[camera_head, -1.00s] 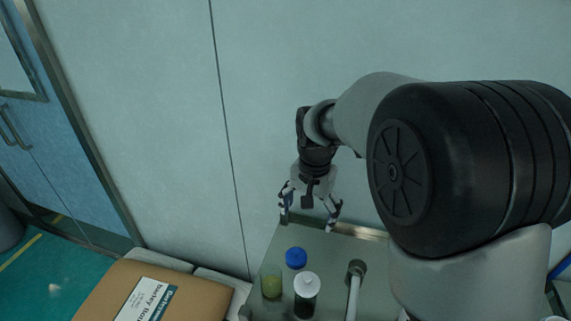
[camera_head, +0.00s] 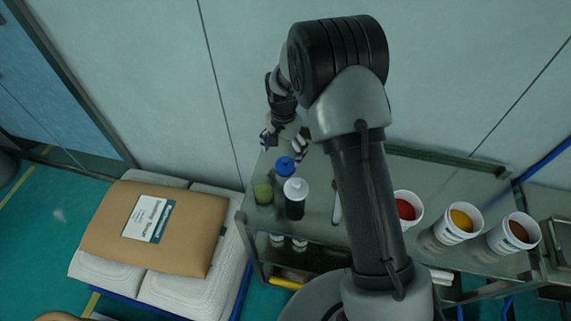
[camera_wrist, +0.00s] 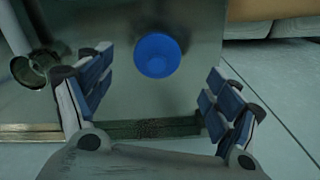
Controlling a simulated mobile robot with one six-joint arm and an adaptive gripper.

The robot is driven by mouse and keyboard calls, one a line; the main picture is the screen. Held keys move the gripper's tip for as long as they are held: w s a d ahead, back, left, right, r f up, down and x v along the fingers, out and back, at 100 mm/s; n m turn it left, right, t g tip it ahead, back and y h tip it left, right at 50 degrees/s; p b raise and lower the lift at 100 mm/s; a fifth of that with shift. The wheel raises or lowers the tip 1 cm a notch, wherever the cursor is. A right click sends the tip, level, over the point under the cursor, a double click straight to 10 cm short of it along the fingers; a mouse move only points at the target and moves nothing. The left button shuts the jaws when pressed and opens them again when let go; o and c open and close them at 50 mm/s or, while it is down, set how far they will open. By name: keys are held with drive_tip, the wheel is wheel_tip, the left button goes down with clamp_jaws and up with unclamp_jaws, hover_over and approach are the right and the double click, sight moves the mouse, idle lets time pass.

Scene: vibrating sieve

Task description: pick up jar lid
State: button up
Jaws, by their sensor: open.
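The blue jar lid (camera_head: 285,164) is on the grey metal table, near its left end. In the wrist view the lid (camera_wrist: 157,56) is a round blue disc with a visible rim, ahead of and between the two fingers. My gripper (camera_head: 285,146) is just behind the lid on the wall side, pointing down. In the wrist view my gripper (camera_wrist: 158,80) is open and empty, with fingers spread wide to either side. I see no contact with the lid. An uncapped jar with yellow-green contents (camera_head: 263,192) and a dark jar with a white cap (camera_head: 295,205) stand close in front of the lid.
White cups with red (camera_head: 407,209), yellow (camera_head: 458,222) and brown (camera_head: 514,234) contents stand to the right on the table (camera_head: 318,222). A pale-handled tool (camera_head: 337,208) lies near the jars. The wall is close behind. A brown sack (camera_head: 185,245) lies on white sacks at left.

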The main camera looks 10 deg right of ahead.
sight(284, 161)
wheel_tip(284, 161, down, 6)
drive_tip(key=shift+s+f, duration=0.15)
drive_tip(key=shift+f, duration=0.1)
drive_tip(key=c, duration=0.9)
drive_tip(key=shift+r, duration=0.15)
